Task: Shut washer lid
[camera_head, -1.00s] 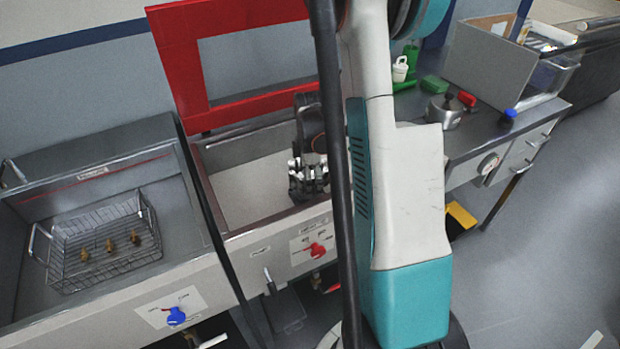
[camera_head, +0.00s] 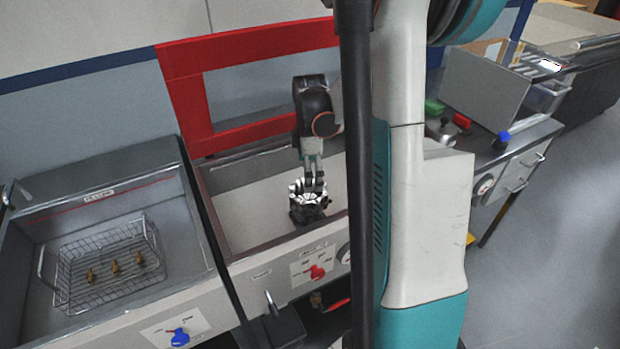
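The washer lid (camera_head: 186,100) is a red frame standing raised against the wall behind the middle basin, so the basin lies open. Its right side is hidden behind my arm. The washer (camera_head: 240,212) has a pale basin floor and a light front panel with a red knob (camera_head: 317,272). My gripper (camera_head: 309,190) hangs over the right part of the basin, in front of the lid and apart from it. Its silver and dark parts are small and overlap, so its opening and whether it holds anything are unclear.
A left basin (camera_head: 184,230) holds a wire basket (camera_head: 70,262) with three small brass-coloured parts. Its panel has a blue knob (camera_head: 180,337). A bench at the right carries a grey box (camera_head: 480,92) and small red, green and blue items. Floor is clear at the right.

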